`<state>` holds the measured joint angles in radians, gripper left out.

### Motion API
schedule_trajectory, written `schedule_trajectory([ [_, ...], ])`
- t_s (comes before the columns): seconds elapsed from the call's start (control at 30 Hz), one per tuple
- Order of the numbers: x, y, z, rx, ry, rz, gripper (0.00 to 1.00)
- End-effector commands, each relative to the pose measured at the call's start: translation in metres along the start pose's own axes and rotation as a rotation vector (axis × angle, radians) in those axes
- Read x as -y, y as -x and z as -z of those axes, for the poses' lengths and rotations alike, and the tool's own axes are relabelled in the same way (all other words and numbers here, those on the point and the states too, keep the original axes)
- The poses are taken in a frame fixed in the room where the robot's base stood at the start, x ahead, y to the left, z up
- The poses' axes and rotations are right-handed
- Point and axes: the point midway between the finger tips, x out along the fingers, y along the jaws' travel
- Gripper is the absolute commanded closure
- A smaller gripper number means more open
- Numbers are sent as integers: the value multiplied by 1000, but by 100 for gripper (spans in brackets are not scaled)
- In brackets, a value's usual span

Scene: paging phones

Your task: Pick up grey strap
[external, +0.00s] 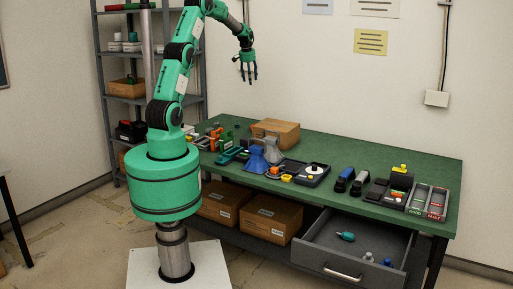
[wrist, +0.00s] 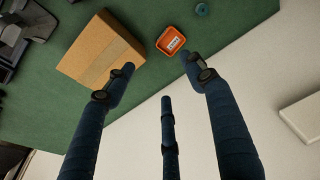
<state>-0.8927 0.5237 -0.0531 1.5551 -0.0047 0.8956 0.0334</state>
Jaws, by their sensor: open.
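My gripper (external: 248,78) hangs in the air above the back of the green workbench, high over the cardboard box. It is open and empty. In the wrist view, its dark blue fingers (wrist: 160,66) are spread, with nothing between them. I cannot make out a grey strap for certain. A grey, flared item (external: 273,150) stands on the bench beside a blue one (external: 257,160) of similar shape, but its kind is too small to tell. No grey strap is clear in the wrist view.
The cardboard box (external: 275,133) sits at the bench's back; it also shows in the wrist view (wrist: 100,52), near an orange tray (wrist: 172,41). Dark devices (external: 352,181) and labelled trays (external: 426,201) stand on the right. The drawer (external: 340,263) is open. Bench space behind the devices is clear.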

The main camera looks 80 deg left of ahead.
Motion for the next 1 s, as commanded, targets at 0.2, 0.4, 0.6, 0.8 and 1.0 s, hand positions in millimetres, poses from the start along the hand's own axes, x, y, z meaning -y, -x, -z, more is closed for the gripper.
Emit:
schedule_trajectory([
  [0.2, 79, -58, 24, 30, 84, 17, 45],
  [0.4, 154, -112, 33, 53, 159, 30, 45],
  [0.6, 229, -167, 31, 77, 232, 41, 45],
  [0.8, 286, -208, 22, 93, 288, 48, 45],
  [1.0, 310, -225, 17, 98, 311, 50, 45],
])
